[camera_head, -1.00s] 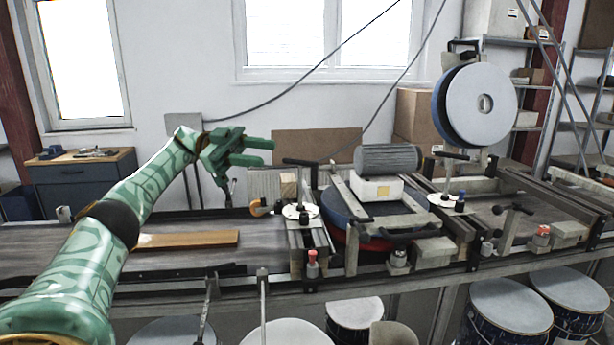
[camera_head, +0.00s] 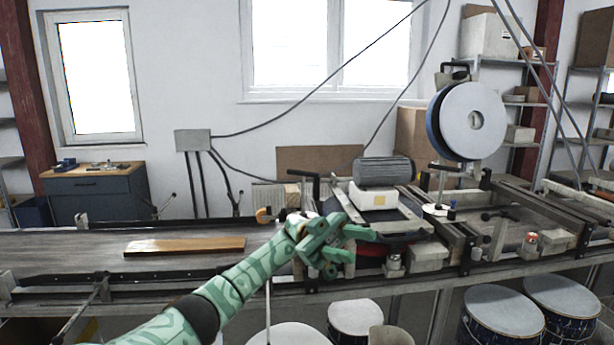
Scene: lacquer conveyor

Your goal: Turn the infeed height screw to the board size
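The infeed height screw (camera_head: 303,175) seems to be the black T-handle on a post at the left end of the machine. Its lower part and white disc are mostly hidden behind my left gripper. A flat brown wooden board (camera_head: 185,246) lies on the conveyor belt (camera_head: 60,245) at the left. My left gripper (camera_head: 362,245) points right in front of the machine's infeed end, just below and right of the T-handle. Its two fingers are apart with nothing seen between them. I cannot tell whether it touches the machine. My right gripper is not in view.
A grey motor (camera_head: 388,171) sits on the machine's middle. A second T-handle (camera_head: 443,168) stands right of it, below a large round disc (camera_head: 473,121). Several drums (camera_head: 505,306) stand under the frame. The belt around the board is clear.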

